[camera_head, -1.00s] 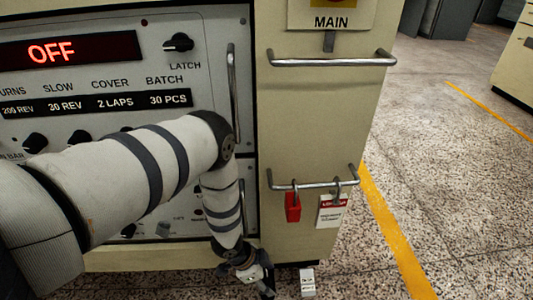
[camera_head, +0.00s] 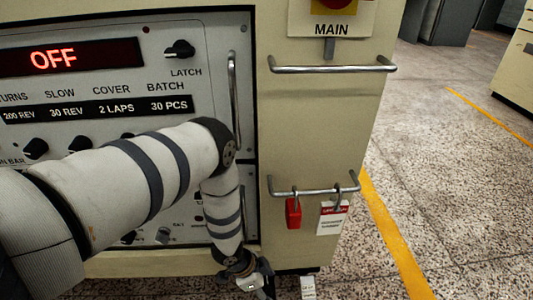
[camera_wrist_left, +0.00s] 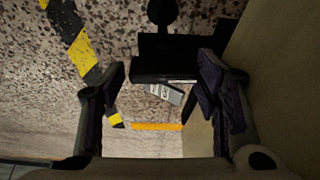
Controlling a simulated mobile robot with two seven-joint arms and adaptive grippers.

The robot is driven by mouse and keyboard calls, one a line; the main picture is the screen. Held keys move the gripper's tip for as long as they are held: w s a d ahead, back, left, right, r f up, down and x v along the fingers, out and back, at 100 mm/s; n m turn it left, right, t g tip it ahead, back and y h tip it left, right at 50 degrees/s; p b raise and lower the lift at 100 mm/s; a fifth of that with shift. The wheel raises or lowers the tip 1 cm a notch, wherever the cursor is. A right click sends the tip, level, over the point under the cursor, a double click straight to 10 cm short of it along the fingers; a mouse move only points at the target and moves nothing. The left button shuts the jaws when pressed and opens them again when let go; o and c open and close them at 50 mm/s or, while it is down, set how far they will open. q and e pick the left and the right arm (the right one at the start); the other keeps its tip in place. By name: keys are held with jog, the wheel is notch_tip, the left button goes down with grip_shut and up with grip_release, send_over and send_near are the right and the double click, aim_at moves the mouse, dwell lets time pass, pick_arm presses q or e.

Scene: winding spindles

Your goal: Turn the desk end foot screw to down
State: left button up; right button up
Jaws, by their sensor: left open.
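The beige desk end (camera_head: 310,130) faces me in the head view, and its wall (camera_wrist_left: 285,80) runs along the right of the wrist view. My left gripper (camera_head: 255,282) is low by the foot of this end, partly cut off by the bottom edge. In the wrist view the left gripper (camera_wrist_left: 161,72) is open, with its two fingers apart. A black block (camera_wrist_left: 165,60) with a round black knob (camera_wrist_left: 162,12) shows beyond the fingers. A small pale labelled piece (camera_wrist_left: 168,93) is seen between them. I cannot tell for certain which part is the foot screw. My right gripper is out of view.
Two metal bars (camera_head: 333,67) cross the desk end. A red padlock (camera_head: 293,213) and a white tag (camera_head: 332,218) hang on the lower one. A white labelled piece (camera_head: 308,288) is at the floor. Speckled floor with a yellow line (camera_head: 395,235) is clear to the right.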

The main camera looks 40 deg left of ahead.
pick_arm(q)
jog(key=shift+w+a+r, duration=0.1)
jog(key=shift+w+a, duration=0.15)
jog(key=shift+a, duration=0.15)
